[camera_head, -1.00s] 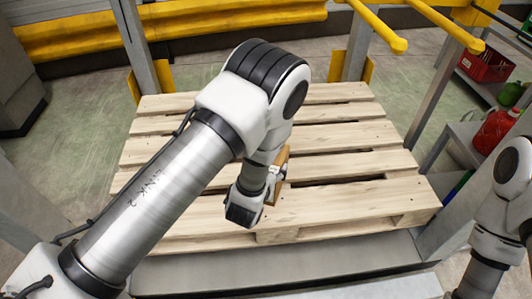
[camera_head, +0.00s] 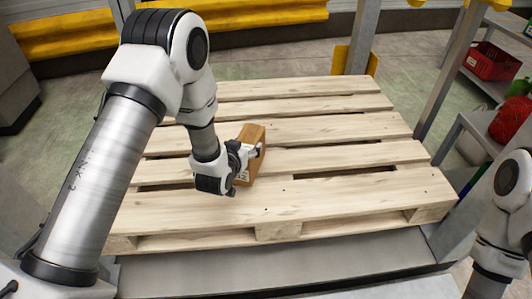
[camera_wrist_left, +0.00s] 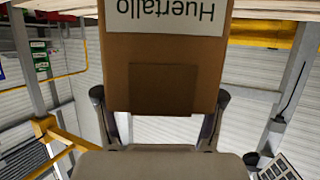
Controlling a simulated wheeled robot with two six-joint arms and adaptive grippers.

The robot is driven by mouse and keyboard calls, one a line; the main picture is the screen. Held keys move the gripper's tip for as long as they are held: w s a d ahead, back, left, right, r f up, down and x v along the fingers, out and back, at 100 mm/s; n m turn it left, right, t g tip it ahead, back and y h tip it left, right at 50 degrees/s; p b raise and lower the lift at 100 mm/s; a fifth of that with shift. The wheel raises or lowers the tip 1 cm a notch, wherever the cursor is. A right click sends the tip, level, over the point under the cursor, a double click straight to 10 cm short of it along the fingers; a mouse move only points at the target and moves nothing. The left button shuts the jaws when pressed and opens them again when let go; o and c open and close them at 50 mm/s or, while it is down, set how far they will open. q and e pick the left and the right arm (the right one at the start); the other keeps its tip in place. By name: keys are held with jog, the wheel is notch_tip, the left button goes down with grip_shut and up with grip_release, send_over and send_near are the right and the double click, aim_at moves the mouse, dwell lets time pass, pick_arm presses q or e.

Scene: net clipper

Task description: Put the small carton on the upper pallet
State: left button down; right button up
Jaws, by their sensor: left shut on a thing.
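The small carton (camera_head: 252,134) is brown and sits in my left gripper, over the left-middle part of the upper pallet (camera_head: 330,205) of pale wooden slats. My left gripper (camera_head: 247,156) is shut on the carton's sides. In the left wrist view the carton (camera_wrist_left: 160,60) fills the centre, with a white label reading "Huertallo" upside down, and the gripper fingers (camera_wrist_left: 160,98) flank it. The carton's base is cut off there, so I cannot tell whether it touches the slats. My right gripper is out of view.
The pallet's right and far slats are bare. A grey metal post (camera_head: 440,85) stands beyond its right edge, with a red crate (camera_head: 492,61) on shelving behind. A yellow barrier (camera_head: 265,20) runs along the back.

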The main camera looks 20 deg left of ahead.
pick_arm(q)
jog(key=a+f+b, duration=0.2)
jog(key=a+f, duration=0.1)
jog(key=a, duration=0.2)
jog(key=shift+w+f, duration=0.2)
jog(key=shift+f, duration=0.2)
jog(key=c, duration=0.5)
grip_release()
jog(key=shift+f, duration=0.25)
jog(key=shift+c, duration=0.2)
jog(key=o, duration=0.4)
jog(key=shift+r, duration=0.1)
jog(key=shift+r, duration=0.1)
